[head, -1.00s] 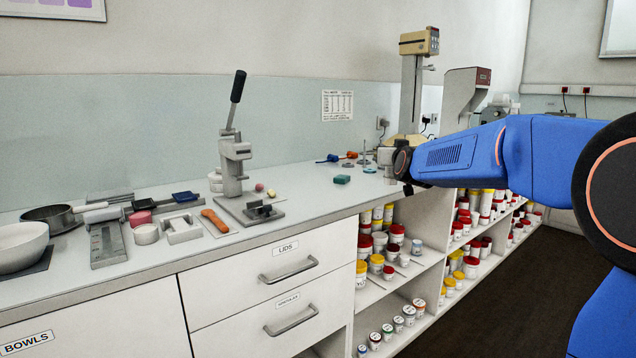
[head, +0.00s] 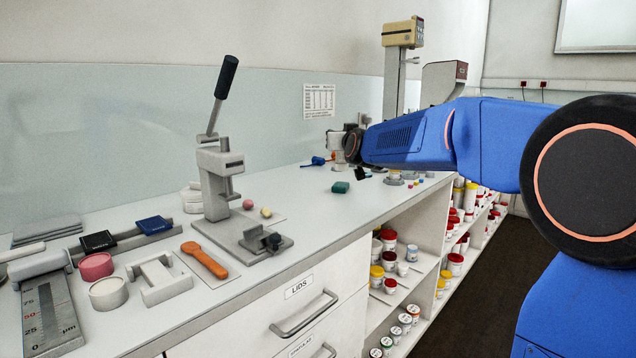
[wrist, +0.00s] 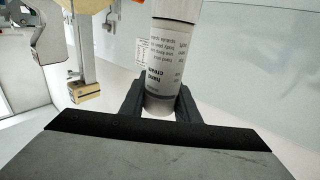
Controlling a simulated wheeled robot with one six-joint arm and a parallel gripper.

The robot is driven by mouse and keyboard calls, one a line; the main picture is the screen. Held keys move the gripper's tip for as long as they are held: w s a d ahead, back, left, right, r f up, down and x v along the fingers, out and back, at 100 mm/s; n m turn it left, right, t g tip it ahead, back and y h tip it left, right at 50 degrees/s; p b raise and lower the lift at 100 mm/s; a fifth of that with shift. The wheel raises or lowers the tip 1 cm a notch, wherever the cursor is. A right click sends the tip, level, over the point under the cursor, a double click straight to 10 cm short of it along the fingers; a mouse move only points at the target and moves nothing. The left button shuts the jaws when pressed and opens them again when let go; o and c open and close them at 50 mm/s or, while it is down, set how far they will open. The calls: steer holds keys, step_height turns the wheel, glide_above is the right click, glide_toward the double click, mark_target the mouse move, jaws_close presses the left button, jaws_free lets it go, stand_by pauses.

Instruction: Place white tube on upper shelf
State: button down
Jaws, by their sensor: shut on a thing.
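In the head view my gripper (head: 346,144) is above the counter at the far end of my outstretched arm; the tube is too small there to make out surely. An open shelf unit stands under the counter, and its upper shelf (head: 412,279) holds several white jars with red and yellow lids. My arm hides part of the unit farther along.
A drawer with a handle (head: 303,313) is below. Dark floor (head: 455,315) is clear at the right.

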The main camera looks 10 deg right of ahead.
step_height(320, 180, down, 9)
steer(key=shift+f, duration=0.15)
stand_by(0.4)
steer(key=c, duration=1.4)
jaws_free()
steer(key=shift+f, duration=0.1)
steer(key=shift+o, duration=0.2)
